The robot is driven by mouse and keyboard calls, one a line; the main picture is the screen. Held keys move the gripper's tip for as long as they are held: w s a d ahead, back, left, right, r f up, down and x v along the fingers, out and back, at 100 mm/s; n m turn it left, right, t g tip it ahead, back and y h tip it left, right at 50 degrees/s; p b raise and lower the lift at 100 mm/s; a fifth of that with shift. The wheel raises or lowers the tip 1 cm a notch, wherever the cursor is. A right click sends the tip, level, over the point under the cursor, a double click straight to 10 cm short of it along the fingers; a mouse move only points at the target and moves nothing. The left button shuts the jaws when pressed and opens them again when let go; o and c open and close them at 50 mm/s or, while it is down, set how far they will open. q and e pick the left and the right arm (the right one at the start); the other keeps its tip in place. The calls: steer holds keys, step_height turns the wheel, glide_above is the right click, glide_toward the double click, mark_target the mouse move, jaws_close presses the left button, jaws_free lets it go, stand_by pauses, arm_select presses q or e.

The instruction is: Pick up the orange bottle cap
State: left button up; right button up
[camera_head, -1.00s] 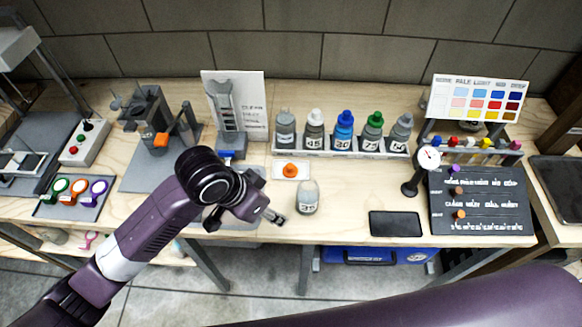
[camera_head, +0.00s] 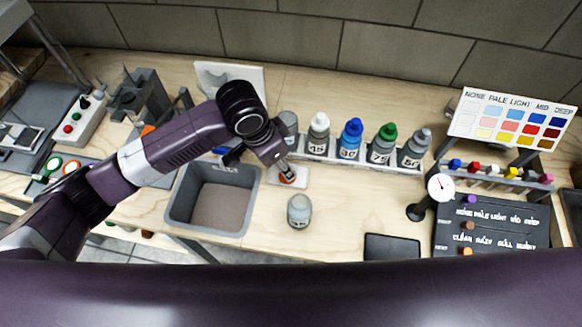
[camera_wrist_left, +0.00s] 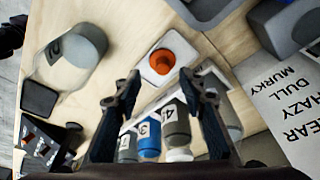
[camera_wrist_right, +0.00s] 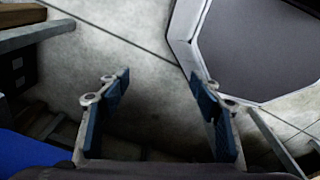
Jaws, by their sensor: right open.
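The orange bottle cap (camera_head: 288,179) lies on a small white plate (camera_head: 302,182) on the bench, partly hidden by my left gripper. The left wrist view shows the cap (camera_wrist_left: 163,61) fully, lying just ahead of the fingers and slightly toward the upper middle. My left gripper (camera_head: 286,168) is open, its fingers (camera_wrist_left: 160,100) apart with nothing between them, close above the cap. An uncapped grey bottle (camera_head: 299,211) stands upright in front of the plate. My right gripper (camera_wrist_right: 160,85) is open and empty, over the grey floor.
A row of capped bottles stands in a white rack (camera_head: 350,160) close behind the plate. A grey bin (camera_head: 172,215) is left of it. A dial gauge (camera_head: 440,187) and dark board (camera_head: 490,226) are at right. Bare bench lies right of the uncapped bottle.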

arm_select(q)
steer(key=p+x, duration=0.1)
steer(key=x, duration=0.1)
steer(key=shift+w+f, duration=0.1)
steer(key=shift+f, duration=0.3)
steer(key=x, duration=0.2)
steer(key=shift+w+d+f, duration=0.1)
steer(key=shift+w+f, duration=0.15)
steer(key=shift+f, duration=0.05)
steer(key=c, duration=0.7)
steer(key=shift+c, duration=1)
arm_select(e)
steer(key=shift+s+a+r, duration=0.25)
steer(key=shift+s+r, duration=0.05)
steer(key=shift+s, duration=0.2)
steer(key=shift+s+a+r, duration=0.25)
steer(key=shift+s+r, duration=0.05)
steer(key=shift+s, duration=0.2)
steer(key=shift+a, duration=0.1)
